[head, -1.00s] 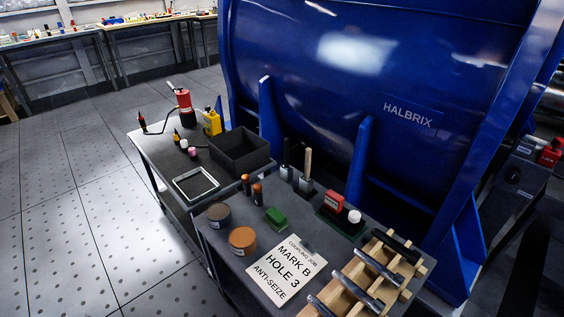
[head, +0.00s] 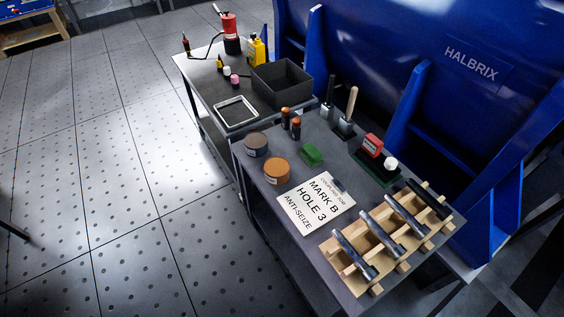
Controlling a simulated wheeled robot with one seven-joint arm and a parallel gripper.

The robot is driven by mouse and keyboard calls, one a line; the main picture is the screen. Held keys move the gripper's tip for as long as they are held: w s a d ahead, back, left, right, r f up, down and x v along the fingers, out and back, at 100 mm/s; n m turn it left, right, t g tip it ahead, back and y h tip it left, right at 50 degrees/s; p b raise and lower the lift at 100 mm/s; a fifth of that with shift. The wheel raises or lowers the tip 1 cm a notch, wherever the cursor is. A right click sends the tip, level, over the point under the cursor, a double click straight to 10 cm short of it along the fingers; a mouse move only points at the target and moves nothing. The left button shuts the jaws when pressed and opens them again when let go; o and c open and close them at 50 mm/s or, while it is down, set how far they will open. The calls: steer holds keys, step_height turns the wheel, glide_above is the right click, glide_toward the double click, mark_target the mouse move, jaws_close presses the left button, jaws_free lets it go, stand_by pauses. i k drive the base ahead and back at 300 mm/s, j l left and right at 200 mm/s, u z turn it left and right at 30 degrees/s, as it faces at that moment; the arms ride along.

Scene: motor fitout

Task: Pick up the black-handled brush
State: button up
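My gripper is not in view, and nothing is seen touching either brush.
The near bench holds a brown tin (head: 277,171), a grey tin (head: 256,144), a green block (head: 312,154), a sign (head: 316,202) and a wooden rack (head: 346,270) of dark tools. A black bin (head: 281,84) stands left of the brushes. The blue machine (head: 400,105) rises behind. Floor (head: 130,220) at left is clear.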

mark_target(330, 90)
steer(key=i+j+u, duration=0.1)
steer(key=u, duration=1.3)
steer(key=i+j, duration=0.1)
steer(key=i, duration=1.7)
steer(key=i+j, duration=0.15)
steer(key=i, duration=1.65)
steer(key=i+z, duration=0.1)
steer(key=z, duration=0.3)
steer(key=j+z, duration=0.1)
steer(key=z, duration=0.25)
steer(key=i+j+z, duration=0.1)
steer(key=z, duration=0.3)
steer(key=i+j+z, duration=0.1)
steer(key=z, duration=2.55)
